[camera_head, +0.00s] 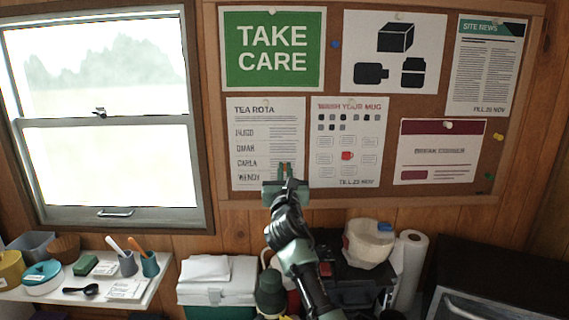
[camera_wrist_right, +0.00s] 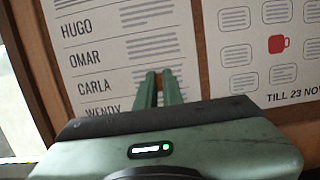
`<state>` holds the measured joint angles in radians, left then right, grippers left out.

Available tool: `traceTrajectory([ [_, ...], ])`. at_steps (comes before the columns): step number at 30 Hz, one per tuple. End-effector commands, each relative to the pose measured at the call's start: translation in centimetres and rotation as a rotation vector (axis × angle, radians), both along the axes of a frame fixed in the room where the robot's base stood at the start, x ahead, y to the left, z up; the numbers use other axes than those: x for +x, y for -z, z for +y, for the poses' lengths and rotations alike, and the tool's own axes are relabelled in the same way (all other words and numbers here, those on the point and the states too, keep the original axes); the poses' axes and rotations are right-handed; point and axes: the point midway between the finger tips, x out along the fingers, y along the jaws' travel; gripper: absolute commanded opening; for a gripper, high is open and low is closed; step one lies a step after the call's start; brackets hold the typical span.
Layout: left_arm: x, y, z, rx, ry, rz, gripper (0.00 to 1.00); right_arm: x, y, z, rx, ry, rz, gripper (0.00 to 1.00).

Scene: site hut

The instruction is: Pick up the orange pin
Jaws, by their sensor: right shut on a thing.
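My right gripper (camera_head: 285,169) is raised in front of the cork board, at the lower right of the tea rota sheet (camera_head: 262,130). Its two green fingers (camera_wrist_right: 159,88) are nearly together in the right wrist view, with a narrow gap between them. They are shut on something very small. A sliver of orange-brown shows between the fingertips in the head view. It fits the orange pin, but the fingers hide most of it. No other orange pin stands out on the board. I cannot tell whether the fingertips touch the board. My left gripper is not in view.
The cork board (camera_head: 333,60) also holds a blue pin (camera_head: 336,44) and a yellow pin (camera_head: 498,137). Below are a shelf of small items (camera_head: 75,290), a white-lidded box (camera_head: 215,293) and a paper roll (camera_head: 409,265). A window (camera_head: 105,120) is on the left.

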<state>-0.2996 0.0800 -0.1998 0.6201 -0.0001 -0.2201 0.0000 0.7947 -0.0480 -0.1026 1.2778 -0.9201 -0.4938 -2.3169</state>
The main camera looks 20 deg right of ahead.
Motion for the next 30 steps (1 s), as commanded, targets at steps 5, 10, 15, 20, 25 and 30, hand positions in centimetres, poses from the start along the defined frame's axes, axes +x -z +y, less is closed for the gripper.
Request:
traceTrajectory([
  [5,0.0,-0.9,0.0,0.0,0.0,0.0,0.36,-0.7,-0.2,0.2,-0.001,0.0,0.0,0.0],
  [10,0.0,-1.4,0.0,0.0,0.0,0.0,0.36,-1.4,-0.1,0.4,-0.002,0.0,0.002,0.0],
  [15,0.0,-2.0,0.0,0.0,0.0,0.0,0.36,-2.0,-0.1,0.5,-0.002,0.0,0.001,0.0],
  [20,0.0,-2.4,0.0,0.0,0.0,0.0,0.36,-2.6,0.0,0.7,-0.002,0.0,0.0,0.0],
  [25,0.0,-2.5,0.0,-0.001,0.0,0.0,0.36,-2.8,0.1,0.8,-0.001,0.0,0.0,0.0],
  [30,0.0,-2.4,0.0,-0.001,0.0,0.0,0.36,-2.8,0.1,0.8,-0.001,0.0,0.0,0.0],
])
